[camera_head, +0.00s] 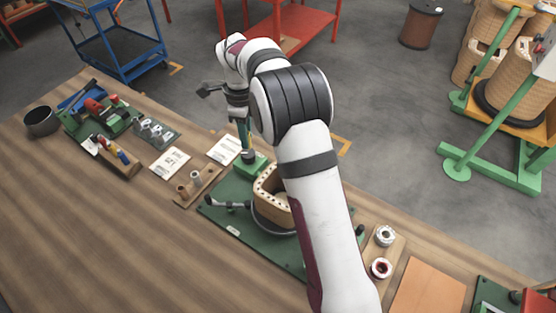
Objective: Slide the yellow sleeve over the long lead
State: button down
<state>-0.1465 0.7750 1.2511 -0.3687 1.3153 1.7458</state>
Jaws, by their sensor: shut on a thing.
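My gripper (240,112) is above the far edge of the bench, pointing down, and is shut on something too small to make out. A thin dark upright (247,138) shows directly below it, rising from a green block (254,164). I cannot tell whether gripper and upright touch. A tan coil (268,188) with a row of holes in its rim sits on the green base plate (228,208), partly hidden by my arm. I cannot pick out the yellow sleeve or the long lead.
A wooden block with small pegs (196,186) and two printed cards (169,162) (224,149) lie left of the plate. A green tool tray (102,125) and a dark bowl (41,121) are farther left. Rolls (381,268) stand at right. The front left of the bench is clear.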

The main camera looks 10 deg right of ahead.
jog(key=shift+r, duration=0.1)
jog(key=s+d+r, duration=0.4)
jog(key=s+r, duration=0.1)
jog(key=r, duration=0.3)
jog(key=s+d+r, duration=0.3)
jog(key=s+r, duration=0.1)
jog(key=r, duration=0.4)
jog(key=shift+s+d+f, duration=0.1)
jog(key=shift+s+f, duration=0.05)
jog(key=shift+f, duration=1.35)
jog(key=shift+s+f, duration=0.1)
jog(key=shift+f, duration=1.4)
jog(key=shift+f, duration=0.45)
jog(key=shift+f, duration=0.45)
jog(key=shift+f, duration=0.25)
jog(key=shift+f, duration=0.35)
jog(key=shift+f, duration=0.35)
